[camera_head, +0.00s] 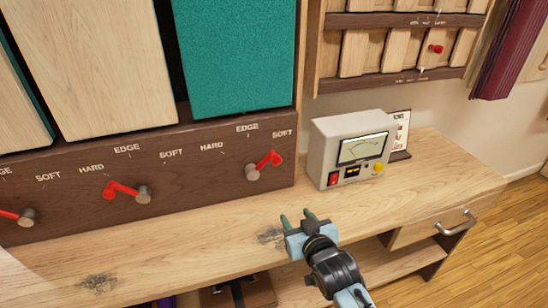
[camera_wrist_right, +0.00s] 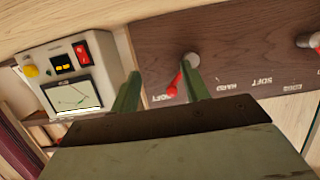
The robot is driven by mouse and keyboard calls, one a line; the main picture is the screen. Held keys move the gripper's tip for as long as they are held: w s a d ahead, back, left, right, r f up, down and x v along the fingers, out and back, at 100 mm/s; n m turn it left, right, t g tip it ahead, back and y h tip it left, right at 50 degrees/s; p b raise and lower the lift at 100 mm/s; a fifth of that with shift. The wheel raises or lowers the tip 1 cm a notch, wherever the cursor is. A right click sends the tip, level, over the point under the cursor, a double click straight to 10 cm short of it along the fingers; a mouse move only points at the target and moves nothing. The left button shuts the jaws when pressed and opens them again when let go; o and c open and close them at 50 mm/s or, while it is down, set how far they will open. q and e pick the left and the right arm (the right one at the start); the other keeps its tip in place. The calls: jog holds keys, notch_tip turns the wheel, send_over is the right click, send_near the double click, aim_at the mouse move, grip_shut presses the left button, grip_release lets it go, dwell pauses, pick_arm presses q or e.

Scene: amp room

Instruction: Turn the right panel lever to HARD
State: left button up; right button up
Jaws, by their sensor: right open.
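The right lever (camera_head: 268,162) is red with a grey metal hub and sits on the dark wooden rail below the teal panel (camera_head: 237,55). Its red tip points up and right, towards the SOFT label (camera_head: 282,133); HARD (camera_head: 211,146) is to its left and EDGE (camera_head: 247,127) is above. My right gripper (camera_head: 298,220) is open and empty over the bench, below and right of the lever, apart from it. In the right wrist view the lever (camera_wrist_right: 174,86) shows between the green fingertips (camera_wrist_right: 160,88), beyond them. My left gripper is not in view.
A grey meter box (camera_head: 325,150) stands on the wooden bench (camera_head: 450,170) right of the lever. A middle lever (camera_head: 122,190) and a partly cut-off left one (camera_head: 10,215) share the rail. A slatted panel (camera_head: 400,50) with a small red lever hangs at upper right.

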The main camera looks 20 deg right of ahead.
aim_at(274, 154)
jog(key=w+r+t, duration=0.3)
jog(key=w+r, duration=0.1)
jog(key=r, duration=0.4)
jog(key=w, duration=0.3)
jog(key=w+b, duration=0.1)
jog(key=w, duration=0.3)
jog(key=w+a+b, duration=0.1)
jog(key=w, duration=0.3)
jog(key=shift+w+f, duration=0.15)
jog(key=shift+w, duration=0.65)
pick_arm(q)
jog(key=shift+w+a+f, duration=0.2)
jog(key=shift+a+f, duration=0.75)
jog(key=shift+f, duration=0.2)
pick_arm(e)
jog(key=shift+w+a, duration=0.1)
jog(key=shift+w, duration=0.05)
grip_shut()
